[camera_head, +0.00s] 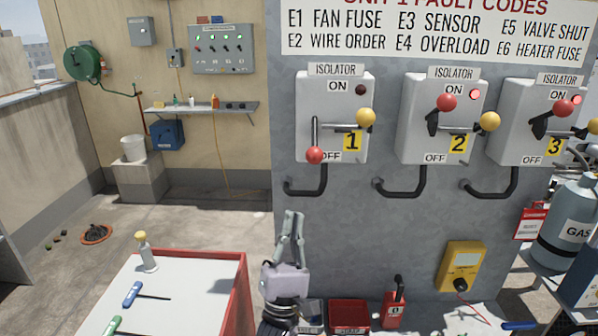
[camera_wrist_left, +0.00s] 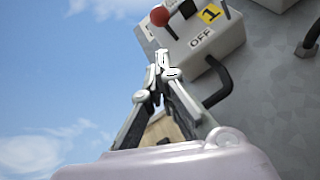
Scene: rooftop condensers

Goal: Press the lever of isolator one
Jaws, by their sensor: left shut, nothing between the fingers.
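Isolator one (camera_head: 352,88) is a light grey box with a yellow "1" label on the dark grey panel. Its lever (camera_head: 315,132) points down, with its red ball (camera_head: 315,155) beside the OFF mark. Its lamp (camera_head: 361,90) is dark. A yellow ball (camera_head: 366,117) sits on a rod at the right. My left gripper (camera_head: 292,213) points up, below the isolator and its black bar, shut and empty. In the left wrist view, isolator one (camera_wrist_left: 205,35) and its red ball (camera_wrist_left: 160,17) show beyond the shut fingertips (camera_wrist_left: 163,58), apart from them. My right gripper is not in view.
Isolators two (camera_head: 440,90) and three (camera_head: 540,125) stand to the right, levers up at ON and lamps red. Black bent bars (camera_head: 320,185) jut out below the boxes. A red-edged table (camera_head: 195,285) is at lower left, a gas cylinder (camera_head: 565,225) at right.

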